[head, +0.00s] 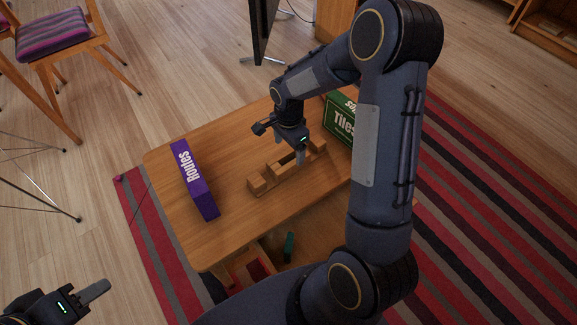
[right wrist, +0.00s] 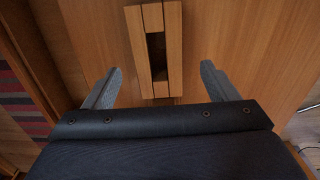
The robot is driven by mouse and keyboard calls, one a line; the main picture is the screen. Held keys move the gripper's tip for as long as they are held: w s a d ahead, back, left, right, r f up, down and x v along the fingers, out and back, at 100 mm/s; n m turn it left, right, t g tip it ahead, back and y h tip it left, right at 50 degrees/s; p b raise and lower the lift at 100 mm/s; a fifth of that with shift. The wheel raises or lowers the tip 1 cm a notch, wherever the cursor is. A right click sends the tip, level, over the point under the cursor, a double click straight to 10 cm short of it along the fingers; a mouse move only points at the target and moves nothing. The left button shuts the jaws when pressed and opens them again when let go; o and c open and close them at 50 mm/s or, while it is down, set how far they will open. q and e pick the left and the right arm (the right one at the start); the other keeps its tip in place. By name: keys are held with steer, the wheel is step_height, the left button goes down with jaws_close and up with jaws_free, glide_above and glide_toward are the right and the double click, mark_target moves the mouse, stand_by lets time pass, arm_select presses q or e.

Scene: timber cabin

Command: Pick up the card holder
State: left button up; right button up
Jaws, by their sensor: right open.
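The card holder (head: 258,184) is a long, light-brown wooden piece with raised blocks and a gap, lying on the low wooden table. My right gripper (head: 299,157) is over it and hides part of it. In the right wrist view the card holder (right wrist: 172,42) lies between the two spread fingers of my right gripper (right wrist: 160,70), with room on both sides. That gripper is open and holds nothing. My left gripper (head: 93,292) is at the bottom left, away from the table; only one finger shows clearly.
Below are a teal item (head: 289,246) and a striped rug (head: 465,190). A chair (head: 55,35) stands at upper left.

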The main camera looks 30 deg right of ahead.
mark_target(289, 158)
steer(key=f+b, duration=0.1)
steer(key=f, duration=0.1)
steer(key=f+b, duration=0.1)
steer(key=f, duration=0.1)
steer(key=shift+s+a+f, duration=0.15)
steer(key=shift+s+f, duration=0.05)
steer(key=shift+f, duration=0.5)
steer(key=c, duration=1.1)
steer(key=shift+r, duration=0.2)
